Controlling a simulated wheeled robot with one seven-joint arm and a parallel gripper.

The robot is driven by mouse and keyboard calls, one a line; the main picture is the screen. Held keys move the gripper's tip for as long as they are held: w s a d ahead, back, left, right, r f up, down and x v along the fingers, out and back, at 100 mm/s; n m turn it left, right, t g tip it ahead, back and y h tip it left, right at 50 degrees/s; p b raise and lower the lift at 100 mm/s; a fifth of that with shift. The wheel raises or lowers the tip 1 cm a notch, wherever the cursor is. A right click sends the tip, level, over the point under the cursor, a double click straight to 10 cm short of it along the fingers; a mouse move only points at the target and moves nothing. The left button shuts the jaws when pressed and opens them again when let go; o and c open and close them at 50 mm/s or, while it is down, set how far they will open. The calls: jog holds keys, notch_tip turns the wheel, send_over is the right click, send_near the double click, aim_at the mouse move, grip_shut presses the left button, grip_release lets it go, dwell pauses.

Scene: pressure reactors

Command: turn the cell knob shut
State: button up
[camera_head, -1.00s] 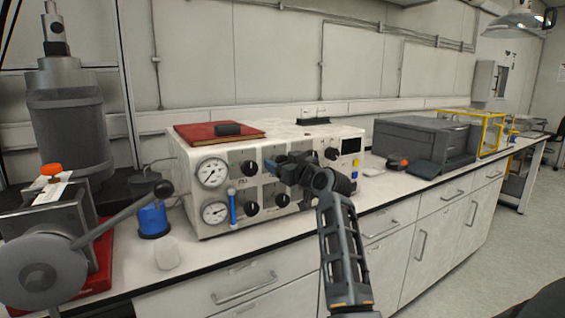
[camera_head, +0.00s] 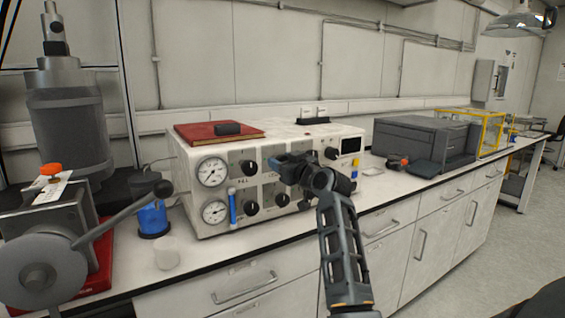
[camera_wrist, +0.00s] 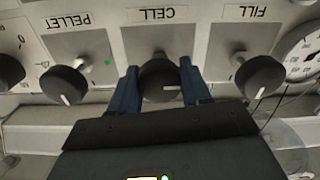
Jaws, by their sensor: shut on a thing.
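The fill knob (camera_wrist: 260,75) and pellet knob (camera_wrist: 65,84) flank the cell knob closely, with marks pointing down in the wrist view. Gauges (camera_head: 212,172) sit at the panel's left. A red book (camera_head: 205,134) lies on the box. A lever (camera_head: 120,213) juts out at left.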

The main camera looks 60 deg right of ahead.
jog(key=m+p, duration=0.2)
jog(key=m, duration=0.2)
jog(key=shift+r+m, duration=0.1)
jog(key=shift+m, duration=0.3)
jog(key=m+p, duration=0.2)
jog(key=m, duration=0.2)
jog(key=shift+m, duration=0.3)
jog(key=m+p, duration=0.2)
jog(key=m, duration=0.2)
jog(key=shift+s+d+p, duration=0.1)
jog(key=shift+p, duration=0.3)
jog(key=shift+m+p, duration=1)
jog(key=shift+m, duration=1.1)
jog(key=o, duration=1)
jog(key=shift+f, duration=0.2)
jog(key=shift+o, duration=0.2)
